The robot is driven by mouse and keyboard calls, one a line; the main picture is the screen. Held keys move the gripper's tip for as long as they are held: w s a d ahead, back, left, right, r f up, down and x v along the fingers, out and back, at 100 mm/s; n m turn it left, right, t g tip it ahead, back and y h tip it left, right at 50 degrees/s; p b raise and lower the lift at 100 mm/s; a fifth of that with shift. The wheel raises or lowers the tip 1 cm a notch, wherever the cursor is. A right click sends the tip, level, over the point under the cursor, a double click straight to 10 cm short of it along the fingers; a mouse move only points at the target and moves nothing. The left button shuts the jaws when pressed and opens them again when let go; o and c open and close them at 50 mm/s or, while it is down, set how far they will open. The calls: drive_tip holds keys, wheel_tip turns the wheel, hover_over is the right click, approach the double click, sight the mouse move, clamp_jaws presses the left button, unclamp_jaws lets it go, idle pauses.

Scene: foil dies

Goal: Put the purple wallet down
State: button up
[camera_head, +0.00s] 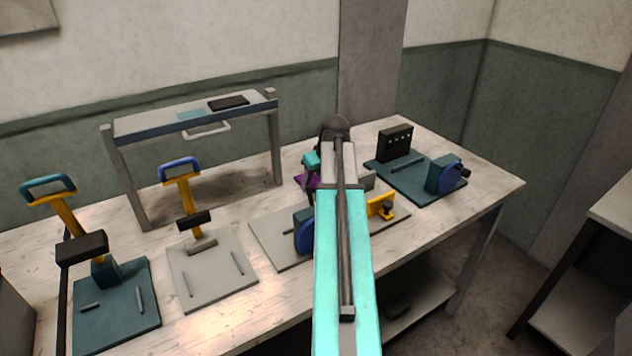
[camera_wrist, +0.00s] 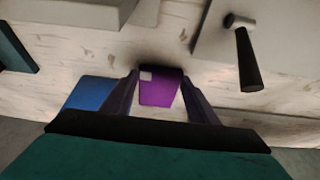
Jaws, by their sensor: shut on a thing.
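The purple wallet (camera_wrist: 160,90) is a flat purple piece with a small pale patch at one corner. It sits between the two dark fingers of my gripper (camera_wrist: 159,84) in the wrist view, and the gripper is shut on it. In the head view only a purple sliver of the wallet (camera_head: 309,181) shows beside my gripper (camera_head: 310,172), over the back part of the bench. My arm hides the rest. I cannot tell whether the wallet touches the bench top.
The worn pale bench (camera_head: 290,315) carries a teal lever press (camera_head: 112,300), a grey lever press (camera_head: 212,267), and a plate with a blue wheel (camera_head: 304,232). A raised shelf (camera_head: 150,122) stands behind. A teal plate (camera_head: 415,180) lies at right. Bare bench shows at far right.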

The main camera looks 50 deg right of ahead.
drive_tip(key=shift+f, duration=0.15)
drive_tip(key=o, duration=1.1)
drive_tip(key=shift+c, duration=0.2)
drive_tip(key=shift+r, duration=0.25)
drive_tip(key=b+v, duration=0.1)
drive_tip(key=v, duration=1)
drive_tip(key=shift+r, duration=0.4)
drive_tip(key=shift+s, duration=0.15)
